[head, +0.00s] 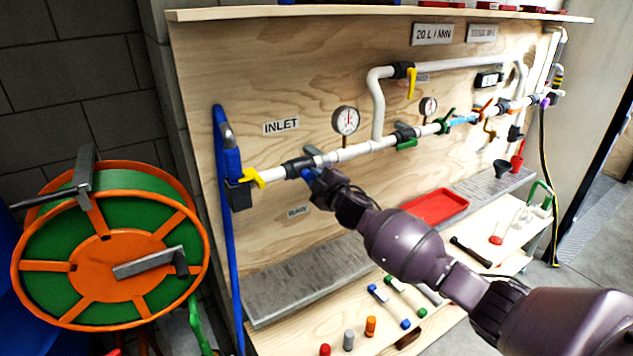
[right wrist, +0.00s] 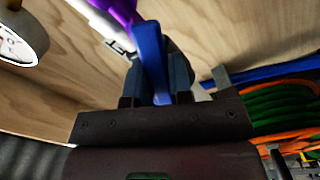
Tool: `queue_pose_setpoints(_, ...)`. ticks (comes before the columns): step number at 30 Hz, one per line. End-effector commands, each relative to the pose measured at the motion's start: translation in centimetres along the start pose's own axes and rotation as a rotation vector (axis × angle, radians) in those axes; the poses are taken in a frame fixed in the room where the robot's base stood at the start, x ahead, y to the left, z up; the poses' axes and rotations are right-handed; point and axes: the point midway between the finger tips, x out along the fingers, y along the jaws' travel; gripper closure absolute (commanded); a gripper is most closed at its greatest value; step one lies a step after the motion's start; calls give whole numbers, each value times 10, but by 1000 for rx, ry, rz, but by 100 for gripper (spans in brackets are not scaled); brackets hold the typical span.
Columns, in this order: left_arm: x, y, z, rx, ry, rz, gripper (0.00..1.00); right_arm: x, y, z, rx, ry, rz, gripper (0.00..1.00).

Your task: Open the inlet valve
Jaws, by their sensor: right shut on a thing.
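The INLET label (head: 281,126) is on the plywood panel, above the left end of the white pipe (head: 350,152). A dark valve body (head: 297,167) sits on that pipe below the label. My right gripper (head: 322,183) reaches up to the pipe just right of this valve and partly hides it. In the right wrist view, my right gripper (right wrist: 155,88) is shut on a blue handle (right wrist: 149,50), which stands up between the two dark fingers. The handle's link to the valve is hidden. My left gripper is not in view.
A yellow lever (head: 252,177) and a blue hose (head: 226,220) are at the pipe's left end. A pressure gauge (head: 346,120) is above right of my gripper. An orange and green hose reel (head: 108,262) stands left. A red tray (head: 435,206) and loose tools lie below.

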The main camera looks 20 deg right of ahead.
Motion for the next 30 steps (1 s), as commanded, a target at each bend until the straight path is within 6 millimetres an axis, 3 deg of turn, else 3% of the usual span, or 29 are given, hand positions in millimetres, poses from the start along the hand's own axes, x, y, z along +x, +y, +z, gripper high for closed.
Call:
queue_pose_setpoints(15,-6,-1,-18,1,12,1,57,0,11,-3,-402,1,-1,100)
queue_pose_setpoints(30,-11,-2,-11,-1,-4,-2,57,0,12,-4,-522,1,-1,100)
